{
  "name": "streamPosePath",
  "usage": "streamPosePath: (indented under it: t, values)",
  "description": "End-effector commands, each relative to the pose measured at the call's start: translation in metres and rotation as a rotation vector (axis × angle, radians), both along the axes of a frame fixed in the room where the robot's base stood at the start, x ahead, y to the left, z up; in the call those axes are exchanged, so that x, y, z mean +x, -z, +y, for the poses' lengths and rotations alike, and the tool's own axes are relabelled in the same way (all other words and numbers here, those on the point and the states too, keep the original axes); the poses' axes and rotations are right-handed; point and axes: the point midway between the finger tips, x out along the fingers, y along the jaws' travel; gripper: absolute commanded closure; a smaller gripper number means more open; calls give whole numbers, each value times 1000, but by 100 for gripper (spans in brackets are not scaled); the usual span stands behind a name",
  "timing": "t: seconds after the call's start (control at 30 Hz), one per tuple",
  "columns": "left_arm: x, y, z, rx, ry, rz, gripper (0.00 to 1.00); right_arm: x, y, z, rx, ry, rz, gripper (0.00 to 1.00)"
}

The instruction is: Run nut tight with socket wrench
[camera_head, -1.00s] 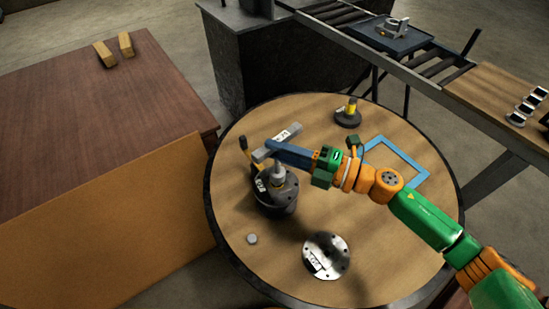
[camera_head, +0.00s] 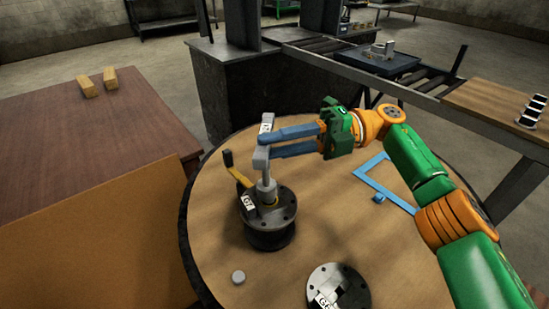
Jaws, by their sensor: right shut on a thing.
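The grey socket wrench (camera_head: 262,158) stands upright on top of a dark round flanged part (camera_head: 269,224), with its socket end down at the part's centre. Its bar points away from me and bears a white label. The nut is hidden under the socket. My right gripper (camera_head: 266,145) comes in from the right, its two blue fingers shut on the wrench's bar above the part. A yellow lever (camera_head: 240,178) with a dark knob sticks up at the part's left. My left gripper is not in view.
A brown bench (camera_head: 85,145) stands left. A conveyor (camera_head: 330,52) with a dark tray (camera_head: 362,64) runs behind.

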Motion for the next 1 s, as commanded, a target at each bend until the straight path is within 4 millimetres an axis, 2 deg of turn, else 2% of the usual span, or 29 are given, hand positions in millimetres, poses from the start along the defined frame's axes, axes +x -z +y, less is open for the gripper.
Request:
streamPosePath:
  t: [0.47,0.8,1.0]
  values:
    - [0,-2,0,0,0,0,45,1,-1,-3,2,4,1,100]
    - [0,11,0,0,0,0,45,1,16,-3,1,4,1,100]
    - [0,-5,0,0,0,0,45,1,12,-3,-3,61,0,100]
